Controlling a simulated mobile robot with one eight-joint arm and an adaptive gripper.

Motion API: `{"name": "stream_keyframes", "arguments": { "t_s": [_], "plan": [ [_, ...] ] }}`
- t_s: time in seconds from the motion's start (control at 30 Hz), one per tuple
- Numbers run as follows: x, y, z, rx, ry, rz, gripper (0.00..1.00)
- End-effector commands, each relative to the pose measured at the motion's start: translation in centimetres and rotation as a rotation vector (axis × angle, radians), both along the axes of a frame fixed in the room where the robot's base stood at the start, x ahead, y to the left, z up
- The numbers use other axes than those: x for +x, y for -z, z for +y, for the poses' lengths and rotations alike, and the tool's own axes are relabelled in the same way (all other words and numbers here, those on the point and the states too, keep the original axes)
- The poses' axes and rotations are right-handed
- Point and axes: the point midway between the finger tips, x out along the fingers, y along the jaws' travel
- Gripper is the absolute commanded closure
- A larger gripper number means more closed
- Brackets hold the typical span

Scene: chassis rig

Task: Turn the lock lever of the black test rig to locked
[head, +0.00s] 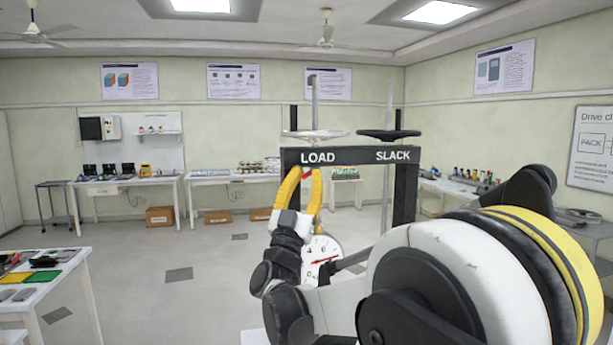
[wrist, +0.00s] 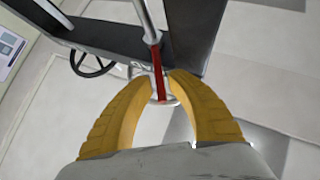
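The black test rig (head: 350,156) stands ahead, its crossbar marked LOAD on the left and SLACK on the right. In the wrist view its dark bar (wrist: 105,35) runs across the top. The red lever (wrist: 156,72) shows between the fingertips of my gripper (wrist: 159,76), with a round pale fitting around its lower part. In the head view my gripper (head: 306,174) is raised in front of the bar below LOAD, and only a little red shows there. The yellow fingers are apart, with the lever between them. Whether either finger touches it is unclear.
A pale handwheel (head: 315,134) and a black handwheel (head: 388,134) sit above the bar. A white dial gauge (head: 321,258) with a red needle is partly hidden by my arm. A table with coloured mats (head: 43,276) stands at left. Open floor (head: 150,250) lies between.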

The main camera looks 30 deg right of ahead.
Motion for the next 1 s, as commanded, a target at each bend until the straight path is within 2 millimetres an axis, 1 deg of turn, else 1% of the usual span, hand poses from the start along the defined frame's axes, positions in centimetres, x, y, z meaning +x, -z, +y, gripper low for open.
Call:
{"name": "stream_keyframes", "arguments": {
  "t_s": [0.2,0.23,0.27,0.3,0.73,0.87,1.0],
  "plan": [
    [0.03,-0.04,0.0,-0.001,-0.001,0.0,0.8],
    [0.03,-0.04,0.0,-0.001,-0.001,0.0,0.84],
    [0.02,-0.03,0.0,-0.001,-0.001,0.0,0.93],
    [0.03,-0.03,0.01,-0.001,-0.001,0.0,1.0],
    [-0.06,-0.06,-0.06,-0.002,-0.013,0.0,1.0],
    [-0.29,-0.07,-0.3,-0.001,-0.048,0.001,1.0],
    [-0.71,-0.11,-0.81,-0.001,-0.121,0.002,1.0]
  ]
}}
